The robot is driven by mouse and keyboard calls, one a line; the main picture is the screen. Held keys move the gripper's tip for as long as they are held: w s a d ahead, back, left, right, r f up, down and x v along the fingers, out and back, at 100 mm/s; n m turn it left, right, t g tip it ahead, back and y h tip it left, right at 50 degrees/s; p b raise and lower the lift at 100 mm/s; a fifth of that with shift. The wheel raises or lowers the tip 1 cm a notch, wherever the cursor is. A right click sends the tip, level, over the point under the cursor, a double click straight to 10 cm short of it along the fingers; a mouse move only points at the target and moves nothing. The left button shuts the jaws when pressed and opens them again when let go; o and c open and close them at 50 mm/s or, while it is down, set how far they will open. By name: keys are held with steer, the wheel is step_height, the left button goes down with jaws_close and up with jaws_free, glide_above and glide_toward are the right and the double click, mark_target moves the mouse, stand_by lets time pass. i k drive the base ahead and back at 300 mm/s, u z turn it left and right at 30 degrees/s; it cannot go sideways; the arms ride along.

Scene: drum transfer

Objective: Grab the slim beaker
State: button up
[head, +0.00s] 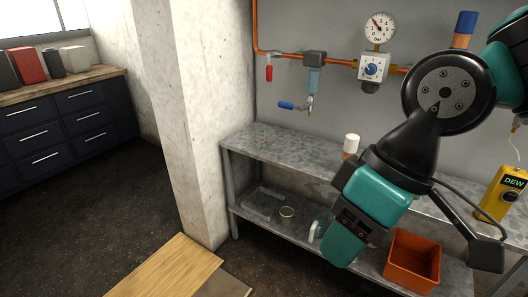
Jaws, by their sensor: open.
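A small, nearly see-through vessel (261,134) with faint coloured marks stands on the upper metal shelf by the pillar; it may be the slim beaker, but its outline is too faint to tell. A short, wider pale cup (287,214) stands on the lower shelf, with a clear vessel with a white handle (315,230) to its right. My gripper (352,220) is at the end of my teal and black arm, in front of the shelves and right of the faint vessel. It is open and apart from it; its fingertips are hard to make out.
The metal bench (290,151) also holds a white-capped bottle (351,143) and a yellow device (500,196). An orange bin (412,262) and a clear tray (262,203) are on the lower shelf. A concrete pillar (185,110) borders the bench; a wooden board (170,268) is in front.

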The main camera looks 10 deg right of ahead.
mark_target(261, 130)
steer(key=u, duration=0.5)
steer(key=i, duration=0.5)
steer(key=u, duration=0.65)
steer(key=i, duration=1.4)
steer(key=z, duration=1.1)
steer(key=i, duration=0.55)
steer(key=z, duration=0.4)
